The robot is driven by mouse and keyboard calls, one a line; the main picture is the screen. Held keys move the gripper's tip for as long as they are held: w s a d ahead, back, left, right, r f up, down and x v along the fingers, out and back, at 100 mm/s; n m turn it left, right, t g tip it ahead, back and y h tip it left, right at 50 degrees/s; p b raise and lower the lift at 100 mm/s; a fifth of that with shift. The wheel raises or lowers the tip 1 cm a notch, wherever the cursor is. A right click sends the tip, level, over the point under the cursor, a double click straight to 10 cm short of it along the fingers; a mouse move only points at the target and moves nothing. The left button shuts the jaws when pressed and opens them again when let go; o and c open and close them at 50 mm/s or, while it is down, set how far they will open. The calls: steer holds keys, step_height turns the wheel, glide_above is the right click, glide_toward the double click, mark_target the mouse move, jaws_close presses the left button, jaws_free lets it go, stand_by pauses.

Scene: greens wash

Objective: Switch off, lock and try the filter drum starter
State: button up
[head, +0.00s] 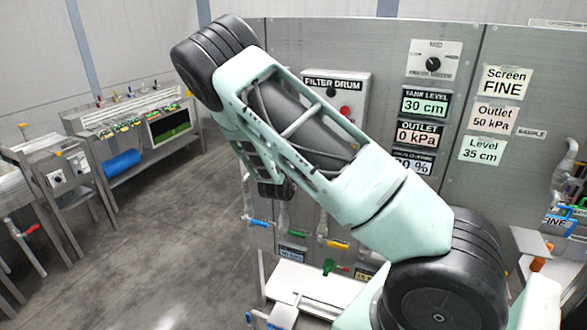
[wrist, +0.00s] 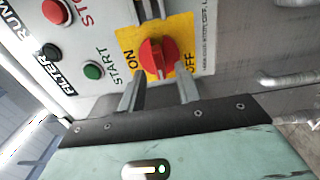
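The filter drum starter (head: 351,85) is a pale grey box on the panel in the head view; my arm hides its lower part. The wrist view shows its face turned sideways, with a red rotary switch (wrist: 157,57) on a yellow plate (wrist: 181,28) marked ON and OFF. I cannot tell clearly which mark the switch points to. My gripper (wrist: 160,85) is open, its fingers apart on either side of the switch's near edge; contact is unclear. A green START button (wrist: 93,70) and a red STOP button (wrist: 55,11) sit to the left. The gripper is hidden in the head view.
Displays read tank level 30 cm (head: 425,102) and outlet 0 kPa (head: 418,133). A selector knob box (head: 434,60) is above them. Pipes with coloured valve handles (head: 338,244) run below the panel. A workbench (head: 135,128) stands left; the floor (head: 165,235) between is clear.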

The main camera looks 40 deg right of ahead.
steer(key=b+v, duration=0.4)
steer(key=v, duration=1.1)
steer(key=shift+b, duration=0.3)
